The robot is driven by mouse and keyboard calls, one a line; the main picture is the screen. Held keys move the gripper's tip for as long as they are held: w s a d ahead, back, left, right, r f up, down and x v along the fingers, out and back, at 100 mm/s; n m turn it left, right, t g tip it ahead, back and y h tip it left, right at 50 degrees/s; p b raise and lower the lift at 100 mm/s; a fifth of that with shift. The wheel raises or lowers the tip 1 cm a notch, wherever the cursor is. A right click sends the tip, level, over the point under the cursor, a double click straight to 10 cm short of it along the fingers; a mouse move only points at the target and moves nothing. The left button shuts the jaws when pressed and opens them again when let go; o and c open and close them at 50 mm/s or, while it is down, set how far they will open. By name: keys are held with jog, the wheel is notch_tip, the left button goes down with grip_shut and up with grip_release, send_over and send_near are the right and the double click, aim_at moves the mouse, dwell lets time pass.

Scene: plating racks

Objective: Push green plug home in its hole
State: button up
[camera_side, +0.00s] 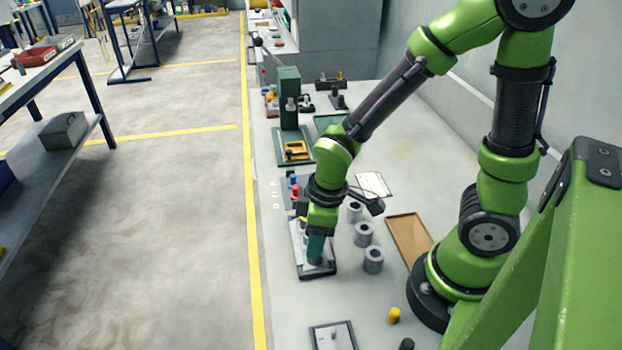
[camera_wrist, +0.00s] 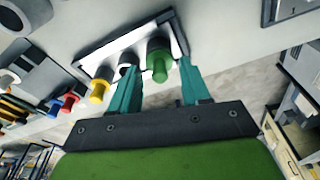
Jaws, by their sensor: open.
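The green plug (camera_wrist: 159,66) stands up from a grey collar at the right end of a dark-framed white plate (camera_wrist: 107,51) in the wrist view. How deep it sits is hard to tell. My gripper (camera_wrist: 158,68) is open, with one teal finger on each side of the green plug; contact is not clear. A dark round fitting (camera_wrist: 128,61) is partly behind the left finger. In the side view my gripper (camera_side: 315,262) points down over the dark-edged plate (camera_side: 321,272), and the green plug cannot be made out there.
A yellow plug (camera_wrist: 99,86) and red plugs (camera_wrist: 70,102) show left of my fingers. Several grey cylinders (camera_side: 363,234) and a brown tray (camera_side: 410,240) stand right of my gripper. A green press (camera_side: 289,100) stands behind. Another plate (camera_side: 335,337) lies in front, near a loose yellow piece (camera_side: 394,315).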

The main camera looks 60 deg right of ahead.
notch_tip(320, 180, up, 17)
jog(key=s+d, duration=0.1)
jog(key=s, duration=0.1)
jog(key=shift+d+f, duration=0.15)
jog(key=shift+d, duration=0.05)
jog(key=shift+s, duration=0.1)
jog(key=shift+c, duration=0.3)
jog(key=shift+f, duration=0.2)
jog(key=shift+c, duration=1.3)
jog(key=shift+n+g+h, duration=0.3)
jog(key=shift+n+g, duration=0.5)
jog(key=f, duration=0.3)
jog(key=w+a+f, duration=0.1)
jog(key=shift+f, duration=0.4)
grip_shut()
jog(key=f+n, duration=0.1)
jog(key=w+f+n, duration=0.1)
jog(key=f+n, duration=0.1)
jog(key=shift+w+a+f, duration=0.2)
jog(key=shift+a+f, duration=0.05)
jog(key=shift+f, duration=2.85)
